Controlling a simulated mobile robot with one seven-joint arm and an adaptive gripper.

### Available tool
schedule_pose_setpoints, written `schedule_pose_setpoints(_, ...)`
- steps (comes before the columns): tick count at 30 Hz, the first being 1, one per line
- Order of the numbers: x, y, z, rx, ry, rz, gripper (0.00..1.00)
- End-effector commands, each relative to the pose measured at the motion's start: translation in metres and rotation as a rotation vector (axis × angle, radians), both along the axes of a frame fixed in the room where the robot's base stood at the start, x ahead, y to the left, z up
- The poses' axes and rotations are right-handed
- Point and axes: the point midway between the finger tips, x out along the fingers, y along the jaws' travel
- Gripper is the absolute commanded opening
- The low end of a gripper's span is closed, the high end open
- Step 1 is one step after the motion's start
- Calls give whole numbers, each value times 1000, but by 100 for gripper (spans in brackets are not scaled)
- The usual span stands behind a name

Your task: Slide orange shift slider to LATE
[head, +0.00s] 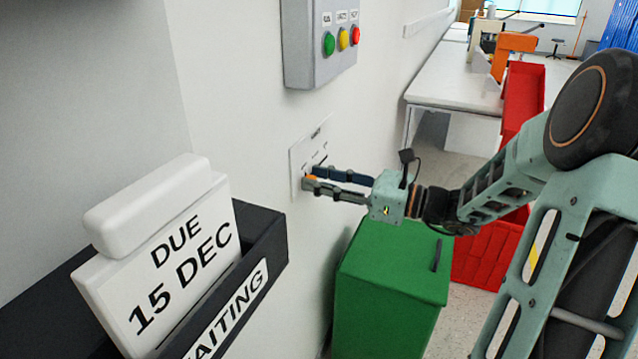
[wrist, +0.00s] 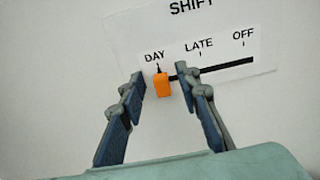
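The orange shift slider (wrist: 161,85) sits at the DAY end of a black slot (wrist: 225,68) on a white SHIFT plate (wrist: 222,38) on the wall. The marks DAY, LATE and OFF run left to right in the wrist view. My gripper (wrist: 160,80) is open, one finger on each side of the slider, with visible gaps in the wrist view. In the head view my gripper (head: 309,178) is at the wall plate (head: 308,146), and a bit of the orange slider (head: 311,177) shows by the fingertips.
A grey box with green, yellow and red buttons (head: 320,50) hangs above the plate. A green cabinet (head: 390,275) stands below my gripper. A dark holder (head: 268,232) with a DUE 15 DEC card (head: 165,265) is at left. Red bins (head: 490,250) stand behind my arm.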

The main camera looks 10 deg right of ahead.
Motion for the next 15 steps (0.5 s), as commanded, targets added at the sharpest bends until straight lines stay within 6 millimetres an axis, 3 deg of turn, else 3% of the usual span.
schedule_pose_setpoints(10, 3, 3, 0, 0, 0, -1, 30)
schedule_pose_setpoints(15, 3, 3, 0, 0, 0, -1, 12)
